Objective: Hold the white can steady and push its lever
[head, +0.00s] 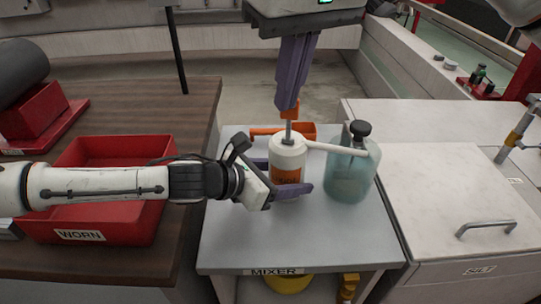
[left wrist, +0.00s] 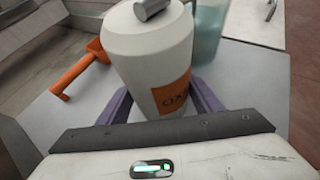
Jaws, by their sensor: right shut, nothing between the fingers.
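The white can (head: 287,155) with an orange label stands upright on the grey cart. It also shows in the left wrist view (left wrist: 150,55). A grey stem (head: 289,131) rises from its lid, and a small orange piece (head: 289,114) shows at the stem's top. A white spout-like arm (head: 333,149) reaches right from the can's top. My left gripper (head: 277,178) has its purple fingers on both sides of the can, closed on it. My right gripper (head: 287,102) points down above the can, shut and empty. Its tips are at the orange piece; contact is unclear.
A teal bottle (head: 349,180) with a black cap stands close right of the can. An orange scoop-like thing (left wrist: 75,75) lies behind it. A red bin (head: 110,225) marked WORN is at left. The cart's front (head: 300,245) is clear.

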